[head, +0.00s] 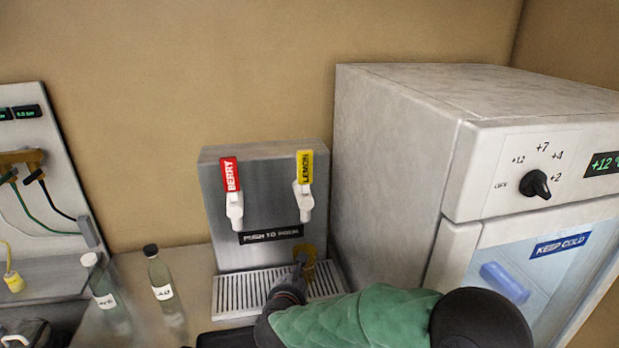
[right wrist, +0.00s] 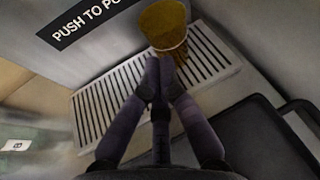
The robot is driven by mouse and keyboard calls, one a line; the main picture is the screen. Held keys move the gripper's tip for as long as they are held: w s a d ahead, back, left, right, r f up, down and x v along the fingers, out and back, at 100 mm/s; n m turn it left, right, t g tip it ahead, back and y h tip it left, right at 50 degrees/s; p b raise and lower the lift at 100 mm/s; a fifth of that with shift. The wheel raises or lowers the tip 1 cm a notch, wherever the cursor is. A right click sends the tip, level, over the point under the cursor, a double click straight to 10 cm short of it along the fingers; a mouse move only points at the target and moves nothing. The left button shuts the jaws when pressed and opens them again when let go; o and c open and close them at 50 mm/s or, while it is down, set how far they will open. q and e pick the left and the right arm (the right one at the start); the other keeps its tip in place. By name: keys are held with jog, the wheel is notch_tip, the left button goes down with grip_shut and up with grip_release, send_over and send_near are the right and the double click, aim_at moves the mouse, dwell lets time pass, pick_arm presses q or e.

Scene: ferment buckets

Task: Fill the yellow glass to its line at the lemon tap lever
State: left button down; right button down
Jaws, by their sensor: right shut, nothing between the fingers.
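The yellow glass (head: 308,262) stands on the drip tray below the lemon tap lever (head: 304,186). In the right wrist view the glass (right wrist: 163,26) is just beyond my fingertips. My right gripper (head: 299,264) is shut and empty, with its tips close to the glass; I cannot tell whether they touch it. It also shows in the right wrist view (right wrist: 159,62). The lemon lever has a yellow label and a white handle. The glass's fill line and liquid level cannot be made out. My left gripper is not in view.
The berry tap lever (head: 232,192) is left of the lemon one on the steel dispenser. The slatted drip tray (head: 232,297) lies below. Two bottles (head: 160,273) (head: 101,281) stand to the left. A white cooler (head: 400,160) closely borders the dispenser on the right.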

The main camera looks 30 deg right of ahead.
aim_at(308, 162)
jog(key=s+d+r+m+t+y+p, duration=0.1)
jog(key=s+r+m+t+p, duration=0.2)
jog(key=r+m+p, duration=0.6)
jog(key=s+d+r+m+t+y+p, duration=0.2)
jog(key=r+m+p, duration=0.6)
jog(key=r+m, duration=0.9)
jog(key=s+m, duration=0.2)
jog(key=m, duration=0.7)
jog(key=shift+s+d+t+p, duration=0.25)
jog(key=shift+s+t+p, duration=0.1)
jog(key=shift+s+t, duration=0.05)
jog(key=shift+w, duration=0.15)
jog(key=x, duration=1.3)
jog(key=shift+w, duration=0.4)
jog(key=shift+p, duration=0.3)
